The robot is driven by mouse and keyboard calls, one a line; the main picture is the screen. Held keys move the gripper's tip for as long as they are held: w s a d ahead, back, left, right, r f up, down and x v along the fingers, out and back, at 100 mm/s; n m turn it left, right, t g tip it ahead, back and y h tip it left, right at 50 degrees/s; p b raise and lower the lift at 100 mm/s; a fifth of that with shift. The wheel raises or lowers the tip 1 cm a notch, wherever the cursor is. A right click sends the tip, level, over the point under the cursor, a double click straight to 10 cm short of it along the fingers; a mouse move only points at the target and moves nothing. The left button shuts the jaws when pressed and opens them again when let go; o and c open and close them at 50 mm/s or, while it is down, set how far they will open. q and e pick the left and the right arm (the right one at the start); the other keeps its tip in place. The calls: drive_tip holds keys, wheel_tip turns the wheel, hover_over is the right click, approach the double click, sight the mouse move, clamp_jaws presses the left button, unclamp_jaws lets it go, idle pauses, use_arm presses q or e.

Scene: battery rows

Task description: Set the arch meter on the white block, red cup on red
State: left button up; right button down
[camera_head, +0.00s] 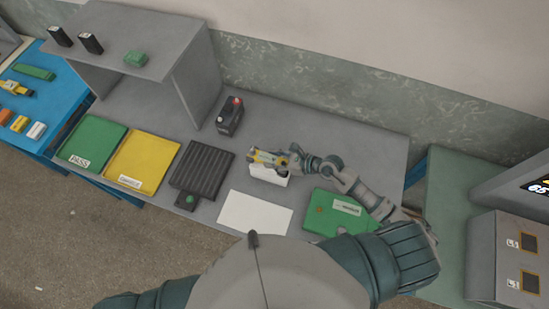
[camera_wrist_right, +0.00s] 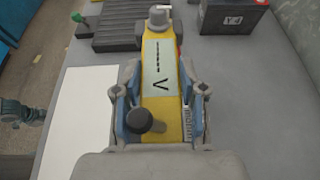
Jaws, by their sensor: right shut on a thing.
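The arch meter (camera_head: 264,157) is yellow with a pale face marked V in the wrist view (camera_wrist_right: 160,75). A grey knob-like end stands at its far end and a dark round knob at its near end. My right gripper (camera_head: 283,160) is shut on the meter, with a finger on either side (camera_wrist_right: 158,100). The white block (camera_head: 268,176) shows just below the meter in the head view; whether they touch I cannot tell. A black battery (camera_head: 230,116) with a red cap stands behind; its V4 label shows in the wrist view (camera_wrist_right: 228,15).
A black ribbed mat (camera_head: 202,167), yellow tray (camera_head: 143,160) and green PASS tray (camera_head: 92,140) lie to the left. A white sheet (camera_head: 255,213) and green board (camera_head: 332,215) lie in front. A grey shelf (camera_head: 125,35) stands back left.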

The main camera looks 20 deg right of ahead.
drive_tip(key=shift+r+p, duration=0.4)
drive_tip(key=shift+r, duration=0.05)
drive_tip(key=shift+w, duration=0.1)
drive_tip(key=shift+d, duration=0.4)
idle(0.6)
idle(0.6)
drive_tip(key=shift+f+b, duration=0.75)
drive_tip(key=shift+f, duration=0.2)
drive_tip(key=c, duration=0.6)
unclamp_jaws()
